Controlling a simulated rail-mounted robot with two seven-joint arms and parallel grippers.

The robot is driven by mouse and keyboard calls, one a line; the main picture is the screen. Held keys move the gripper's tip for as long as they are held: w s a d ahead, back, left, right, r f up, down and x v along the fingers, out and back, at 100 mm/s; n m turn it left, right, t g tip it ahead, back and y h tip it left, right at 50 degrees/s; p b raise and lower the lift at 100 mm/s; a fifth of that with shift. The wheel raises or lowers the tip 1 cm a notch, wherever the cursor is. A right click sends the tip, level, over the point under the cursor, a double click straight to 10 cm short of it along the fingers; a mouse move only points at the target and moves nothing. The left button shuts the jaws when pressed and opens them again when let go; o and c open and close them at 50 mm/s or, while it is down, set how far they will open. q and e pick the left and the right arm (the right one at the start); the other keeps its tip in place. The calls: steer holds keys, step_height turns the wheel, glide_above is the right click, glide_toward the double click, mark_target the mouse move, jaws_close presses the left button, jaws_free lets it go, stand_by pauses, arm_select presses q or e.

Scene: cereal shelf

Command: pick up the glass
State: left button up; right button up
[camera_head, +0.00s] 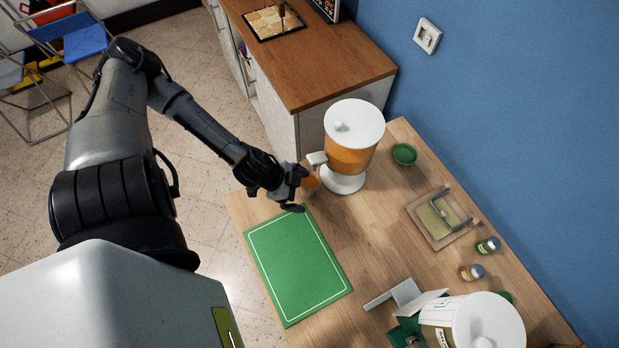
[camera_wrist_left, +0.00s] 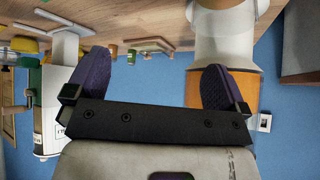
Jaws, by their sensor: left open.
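A small glass with orange contents (camera_head: 311,184) stands on the wooden table beside the base of the juice dispenser (camera_head: 352,152), under its spout. It is partly hidden by my left gripper (camera_head: 299,190). The gripper is open, its two fingers apart, right at the glass on its left side; I cannot tell whether they touch it. In the left wrist view the open fingers (camera_wrist_left: 152,80) show with the dispenser's orange tank (camera_wrist_left: 245,92) behind the right one; I cannot clearly make out the glass there. My right gripper is not in view.
A green cutting mat (camera_head: 297,265) lies in front of the gripper. A green bowl (camera_head: 405,154), a tray with utensils (camera_head: 436,222), small jars (camera_head: 472,272) and a second dispenser (camera_head: 485,325) stand farther right. A wooden-topped cabinet (camera_head: 335,65) adjoins the table at the back.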

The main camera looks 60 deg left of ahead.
arm_select(q)
steer(key=s+a+r+g, duration=0.1)
steer(key=a+r, duration=0.1)
steer(key=a, duration=0.6)
steer(key=b, duration=0.6)
glide_above(303, 180)
steer(key=s+d, duration=0.1)
steer(key=s, duration=0.1)
step_height(303, 180, down, 7)
steer(key=b+x, duration=0.2)
steer(key=x, duration=0.1)
steer(key=shift+a+f, duration=0.15)
steer(key=shift+f, duration=0.05)
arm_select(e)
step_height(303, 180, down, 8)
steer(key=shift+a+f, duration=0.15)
arm_select(q)
steer(key=shift+b+x, duration=0.3)
steer(key=shift+x, duration=0.5)
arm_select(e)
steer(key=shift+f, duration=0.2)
arm_select(q)
steer(key=c, duration=1.2)
steer(key=shift+o, duration=0.2)
